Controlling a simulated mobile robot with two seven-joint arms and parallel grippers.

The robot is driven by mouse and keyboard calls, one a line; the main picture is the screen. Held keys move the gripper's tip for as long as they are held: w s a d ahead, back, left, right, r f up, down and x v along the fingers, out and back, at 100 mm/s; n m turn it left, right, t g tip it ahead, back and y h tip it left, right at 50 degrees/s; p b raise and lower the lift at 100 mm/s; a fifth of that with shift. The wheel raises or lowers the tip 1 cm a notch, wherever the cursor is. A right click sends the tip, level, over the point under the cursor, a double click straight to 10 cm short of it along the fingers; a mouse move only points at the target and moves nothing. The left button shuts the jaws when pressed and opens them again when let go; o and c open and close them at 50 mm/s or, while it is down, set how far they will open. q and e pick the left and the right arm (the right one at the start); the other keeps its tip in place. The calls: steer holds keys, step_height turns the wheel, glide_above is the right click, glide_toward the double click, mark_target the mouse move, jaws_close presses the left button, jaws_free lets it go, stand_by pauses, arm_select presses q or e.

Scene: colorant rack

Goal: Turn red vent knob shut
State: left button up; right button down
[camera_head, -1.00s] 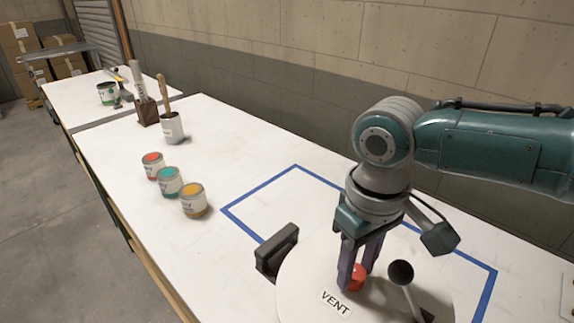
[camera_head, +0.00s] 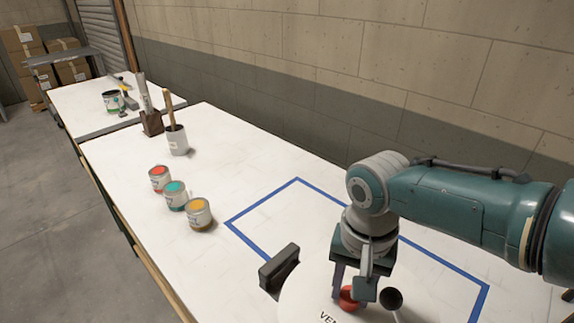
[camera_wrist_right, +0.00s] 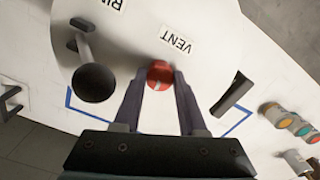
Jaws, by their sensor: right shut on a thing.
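The red vent knob (camera_head: 347,298) sits on the white round lid (camera_head: 306,292) near the bottom of the head view, beside the VENT label (camera_head: 327,317). My right gripper (camera_head: 352,296) reaches down over the knob with a finger on either side. In the right wrist view the red knob (camera_wrist_right: 160,73) lies between the tips of both fingers, and a pale line marks its top. The gripper is shut on the knob, and its fingers cover part of the knob's sides. My left gripper is in neither view.
A black-knobbed lever (camera_head: 391,299) stands on the lid close to the right gripper. A black handle (camera_head: 279,268) rises at the lid's left. Blue tape (camera_head: 262,202) outlines the area. Small paint cans (camera_head: 174,194) stand to the left, with clear white table between.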

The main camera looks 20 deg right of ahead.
steer(key=shift+m, duration=0.9)
steer(key=shift+c, duration=2.3)
jaws_free()
steer(key=shift+w, duration=0.1)
steer(key=shift+d, duration=0.1)
